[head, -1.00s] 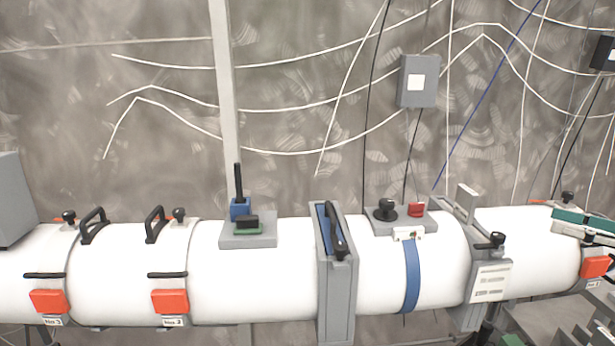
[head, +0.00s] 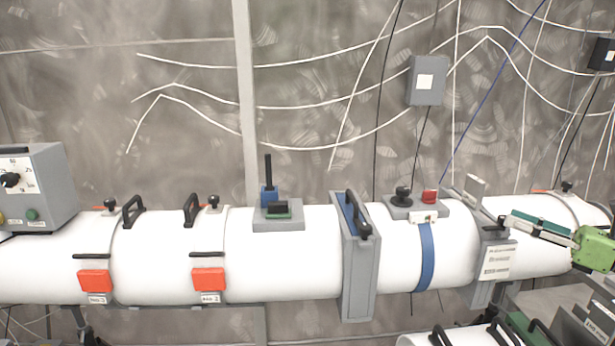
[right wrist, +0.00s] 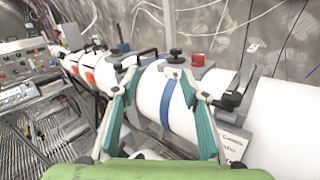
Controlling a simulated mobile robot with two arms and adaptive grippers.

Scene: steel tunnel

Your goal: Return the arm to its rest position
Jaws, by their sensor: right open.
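My right gripper (head: 510,224) comes in from the right edge of the head view, with teal fingers and a green body. It is in front of the right part of the white tube (head: 130,250). In the right wrist view its two fingers (right wrist: 160,72) are spread wide with nothing between them. Past the fingers, the tube with its blue band (right wrist: 167,104) shows. The head view does not clearly show whether the fingers touch the tube. My left gripper is in neither view now.
The tube carries a grey gate valve frame (head: 360,270), orange latches (head: 209,279) and black handles. A grey control box (head: 45,190) stands at the left. A second white piece with black handles (head: 465,338) is at the lower right. The wall above has cables and a grey box (head: 427,80).

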